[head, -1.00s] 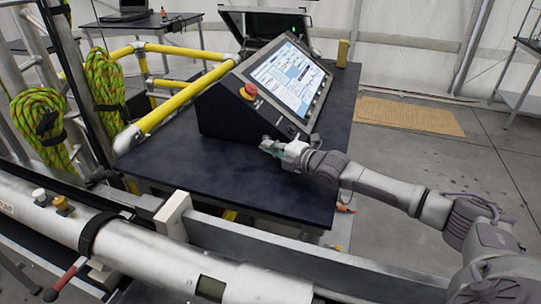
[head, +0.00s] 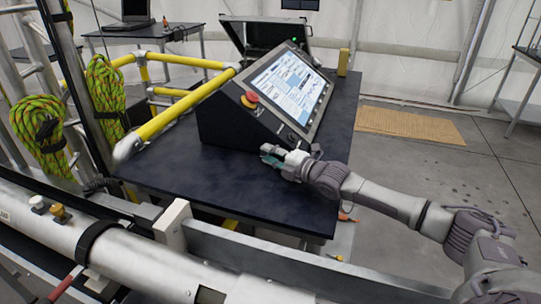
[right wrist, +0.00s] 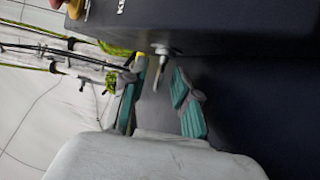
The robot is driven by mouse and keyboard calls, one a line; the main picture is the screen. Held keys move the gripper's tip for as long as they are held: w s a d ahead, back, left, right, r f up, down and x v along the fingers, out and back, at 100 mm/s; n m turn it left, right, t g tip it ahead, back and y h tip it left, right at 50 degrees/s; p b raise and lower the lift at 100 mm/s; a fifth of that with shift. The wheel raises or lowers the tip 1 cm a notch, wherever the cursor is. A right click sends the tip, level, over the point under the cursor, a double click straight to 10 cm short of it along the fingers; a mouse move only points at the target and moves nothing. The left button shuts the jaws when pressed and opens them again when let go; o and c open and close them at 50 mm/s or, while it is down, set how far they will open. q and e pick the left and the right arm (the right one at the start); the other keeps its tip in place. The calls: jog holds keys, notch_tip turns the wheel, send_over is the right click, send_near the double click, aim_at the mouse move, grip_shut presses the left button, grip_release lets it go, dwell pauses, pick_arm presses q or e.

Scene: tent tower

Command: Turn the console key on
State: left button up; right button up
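The black console (head: 228,127) with a lit screen (head: 290,82) stands on a dark table. In the right wrist view a small metal key (right wrist: 161,62) sticks out of the console's dark face (right wrist: 215,25). My right gripper (head: 270,155) is at the console's lower front edge. In the right wrist view my right gripper (right wrist: 157,90) is open, with one teal-padded finger on each side of the key's line. The key's end shows between the fingertips; I cannot tell whether either touches it. In the head view the key is too small to make out. My left gripper is out of view.
A red emergency button (head: 251,98) sits on the console's left part. Yellow rails (head: 180,112) run along the table's left side. The dark table top (head: 190,175) is clear in front of the console. Green ropes (head: 105,90) hang at the left.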

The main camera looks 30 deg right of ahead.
jog(key=shift+s, duration=0.1)
jog(key=v, duration=0.6)
jog(key=shift+s+d+f, duration=0.1)
jog(key=shift+s, duration=0.05)
jog(key=shift+s+d+r, duration=0.2)
jog(key=shift+s, duration=0.3)
